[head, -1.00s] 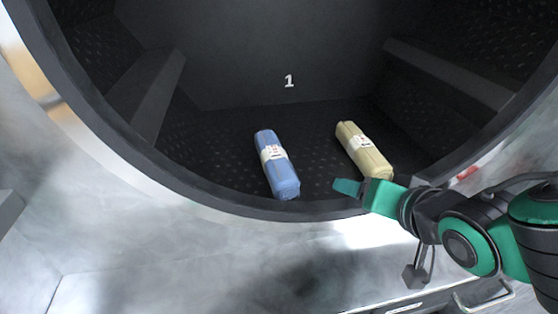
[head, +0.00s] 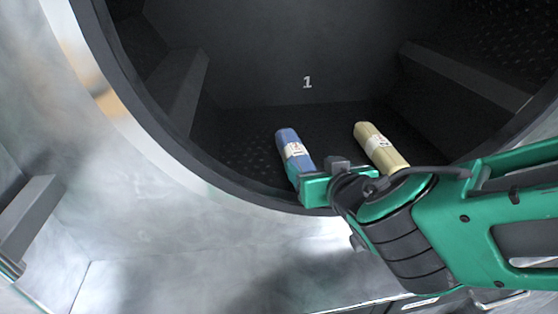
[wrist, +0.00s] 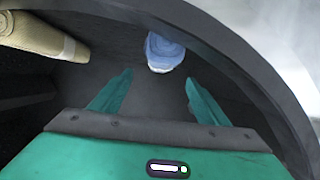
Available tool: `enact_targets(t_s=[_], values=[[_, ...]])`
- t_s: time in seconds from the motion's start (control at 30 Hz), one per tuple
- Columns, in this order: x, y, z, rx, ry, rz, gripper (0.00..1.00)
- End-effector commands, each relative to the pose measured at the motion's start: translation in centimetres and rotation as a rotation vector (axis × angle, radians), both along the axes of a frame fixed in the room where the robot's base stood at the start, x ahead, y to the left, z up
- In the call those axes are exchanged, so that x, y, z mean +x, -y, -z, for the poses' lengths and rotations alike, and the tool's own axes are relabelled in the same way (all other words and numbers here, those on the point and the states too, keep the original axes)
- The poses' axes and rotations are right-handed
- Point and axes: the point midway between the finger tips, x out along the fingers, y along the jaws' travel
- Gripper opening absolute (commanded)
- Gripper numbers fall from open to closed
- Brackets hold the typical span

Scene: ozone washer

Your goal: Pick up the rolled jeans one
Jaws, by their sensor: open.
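The blue rolled jeans (head: 293,148) lie inside the dark drum, with a white label band around the middle. Their near end is hidden behind my gripper in the head view. In the wrist view, the end of the blue roll (wrist: 164,52) shows ahead of the fingers, about midway between them. My gripper (wrist: 158,88) is open and empty, with its two green fingers apart and short of the roll. In the head view my gripper (head: 300,182) is at the near end of the blue roll, over the drum's front lip.
A beige roll (head: 378,146) with a white label lies to the right of the blue one; it also shows at the upper left of the wrist view (wrist: 40,36). The round drum rim (head: 215,187) curves close around my arm. Raised ribs (head: 187,95) stand on the drum's sides.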

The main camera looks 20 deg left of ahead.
Motion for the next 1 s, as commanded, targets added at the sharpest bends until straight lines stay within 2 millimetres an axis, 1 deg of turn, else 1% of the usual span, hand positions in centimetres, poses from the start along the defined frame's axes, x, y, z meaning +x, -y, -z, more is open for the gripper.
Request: enact_targets(t_s=[0.4,0.67,1.0], values=[[3.7,-2.6,1.8,-0.009,0.015,-0.001,0.69],[4.8,-3.3,2.4,-0.008,0.013,0.000,0.69],[7.9,-5.4,4.0,-0.008,0.014,-0.001,0.69]])
